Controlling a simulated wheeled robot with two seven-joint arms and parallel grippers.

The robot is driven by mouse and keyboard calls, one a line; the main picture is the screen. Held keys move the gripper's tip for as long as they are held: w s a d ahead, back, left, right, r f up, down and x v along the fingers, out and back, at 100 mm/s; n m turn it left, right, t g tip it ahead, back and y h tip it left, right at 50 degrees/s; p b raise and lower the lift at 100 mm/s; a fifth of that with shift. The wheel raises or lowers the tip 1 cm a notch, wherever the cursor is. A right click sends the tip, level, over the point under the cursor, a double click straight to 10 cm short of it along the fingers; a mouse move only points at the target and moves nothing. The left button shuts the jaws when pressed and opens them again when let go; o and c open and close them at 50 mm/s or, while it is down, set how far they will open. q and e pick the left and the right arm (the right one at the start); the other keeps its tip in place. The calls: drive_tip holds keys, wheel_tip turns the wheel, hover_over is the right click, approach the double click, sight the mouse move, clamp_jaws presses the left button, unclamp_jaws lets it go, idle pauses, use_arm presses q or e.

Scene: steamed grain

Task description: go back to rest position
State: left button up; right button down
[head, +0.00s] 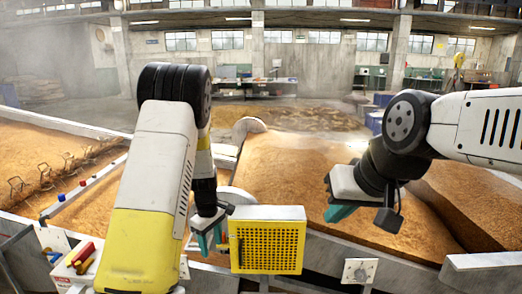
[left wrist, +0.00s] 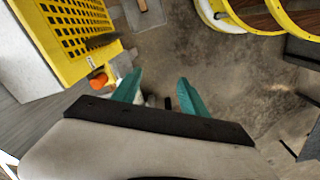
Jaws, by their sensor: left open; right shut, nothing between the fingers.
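My left gripper (head: 207,236) hangs beside the left edge of a yellow perforated box (head: 266,240) in the head view. In the left wrist view its two teal fingers (left wrist: 158,92) are apart with nothing between them, and the yellow box (left wrist: 75,25) shows at upper left. My right gripper (head: 340,208) is in the air over the grain bed at the right of the head view. Its teal fingers are shut and hold nothing.
Grain beds (head: 300,175) with low metal walls lie ahead. A control box with red and yellow parts (head: 83,258) stands at lower left. A metal plate (head: 359,271) is on the front wall. The left wrist view shows yellow-rimmed round parts (left wrist: 255,18) and bare floor (left wrist: 225,75).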

use_arm(q)
drive_tip(key=s+d+r+m+t+h, duration=0.1)
drive_tip(key=s+r+m+t, duration=0.3)
drive_tip(key=r, duration=0.6)
drive_tip(key=s+d+r+m+g+h, duration=0.15)
drive_tip(key=s+r, duration=0.35)
drive_tip(key=r, duration=0.6)
drive_tip(key=s+r+m+t, duration=0.1)
drive_tip(key=s+r+m, duration=0.2)
drive_tip(key=s, duration=0.4)
drive_tip(key=s+r+m+t, duration=0.2)
drive_tip(key=s+r, duration=0.3)
drive_tip(key=s, duration=0.3)
drive_tip(key=shift+s+a+r+m, duration=0.15)
drive_tip(key=shift+s+r+m, duration=0.05)
drive_tip(key=shift+m, duration=0.65)
drive_tip(key=shift+t, duration=0.25)
